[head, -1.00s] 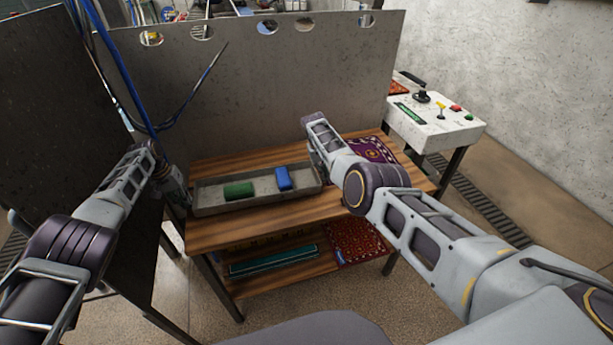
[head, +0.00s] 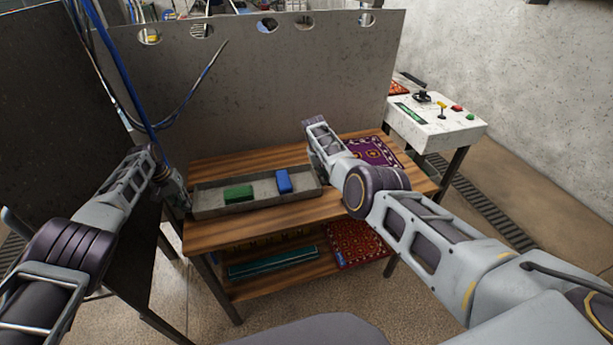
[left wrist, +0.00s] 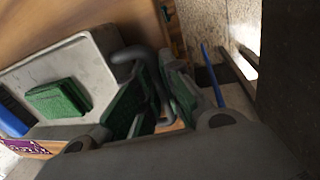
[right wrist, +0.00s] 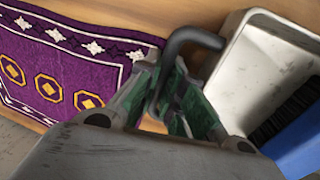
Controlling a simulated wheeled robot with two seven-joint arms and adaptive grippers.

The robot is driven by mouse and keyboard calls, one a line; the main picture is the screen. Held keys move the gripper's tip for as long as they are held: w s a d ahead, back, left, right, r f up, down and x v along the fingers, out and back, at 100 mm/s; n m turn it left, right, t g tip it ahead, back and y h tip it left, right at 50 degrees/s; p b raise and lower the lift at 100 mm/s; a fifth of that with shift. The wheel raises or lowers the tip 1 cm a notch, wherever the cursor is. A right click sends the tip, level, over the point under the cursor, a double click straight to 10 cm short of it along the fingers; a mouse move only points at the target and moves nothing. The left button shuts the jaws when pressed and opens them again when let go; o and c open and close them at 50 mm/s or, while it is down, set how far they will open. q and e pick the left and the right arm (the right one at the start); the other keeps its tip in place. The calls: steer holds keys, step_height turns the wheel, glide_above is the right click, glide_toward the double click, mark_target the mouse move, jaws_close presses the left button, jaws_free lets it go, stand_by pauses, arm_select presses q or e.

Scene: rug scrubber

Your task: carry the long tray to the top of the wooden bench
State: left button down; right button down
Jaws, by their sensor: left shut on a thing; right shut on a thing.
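The long grey tray (head: 255,204) is over the top of the wooden bench (head: 260,232), level or nearly so. I cannot tell whether its base touches the wood. It holds a green block (head: 238,194) and a blue brush (head: 283,181). My left gripper (left wrist: 150,88) is shut on the dark handle at the tray's left end. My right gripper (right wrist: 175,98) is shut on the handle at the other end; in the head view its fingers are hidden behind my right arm. The tray (right wrist: 228,75) also shows in the right wrist view.
A purple patterned rug (head: 368,152) lies on the bench's right part. The lower shelf holds a red rug (head: 352,243) and a teal long object (head: 272,262). A grey panel (head: 250,90) stands behind the bench. A white control box (head: 436,122) stands at right.

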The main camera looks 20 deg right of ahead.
arm_select(q)
steer(key=shift+f, duration=0.2)
arm_select(e)
steer(key=shift+f, duration=0.2)
arm_select(q)
steer(key=c, duration=1.5)
jaws_free()
steer(key=shift+c, duration=0.2)
arm_select(e)
steer(key=c, duration=1.5)
jaws_free()
steer(key=shift+c, duration=0.2)
arm_select(q)
steer(key=shift+r, duration=0.25)
arm_select(e)
steer(key=shift+r, duration=0.2)
